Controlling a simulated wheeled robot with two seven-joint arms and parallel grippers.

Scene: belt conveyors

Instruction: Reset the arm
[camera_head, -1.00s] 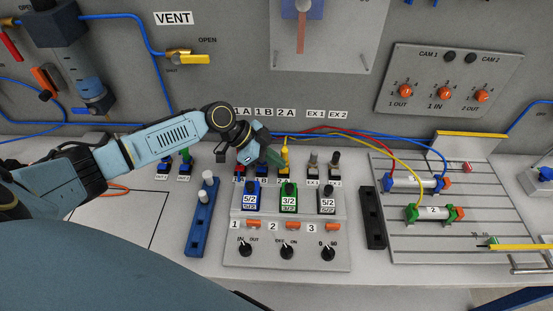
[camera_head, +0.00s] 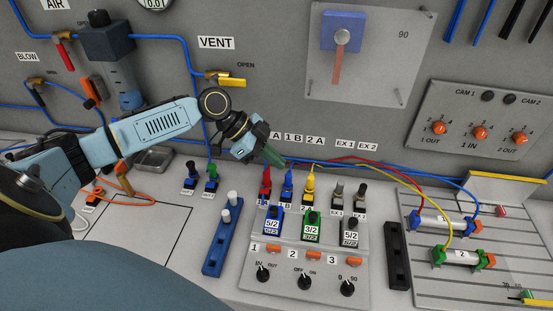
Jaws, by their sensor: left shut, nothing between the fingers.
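My left arm reaches in from the left in the head view. My left gripper (camera_head: 275,158) is shut and empty, with its dark green fingertips just above and behind the red plug (camera_head: 266,180) at port 1A. A blue plug (camera_head: 287,184) stands at 1B and a yellow plug (camera_head: 309,182) at 2A. The fingertips look apart from the plugs, though the gap is hard to judge. The gripper partly hides the 1A label on the back panel. My right gripper is out of view.
The valve panel (camera_head: 340,297) carries knobs and orange buttons. A blue rack (camera_head: 216,258) and a black block (camera_head: 397,262) flank it. Cylinders (camera_head: 462,258) with hoses lie on the slotted plate at the right. The VENT valve (camera_head: 232,80) sits above my forearm. The marked bench area at the left is mostly clear.

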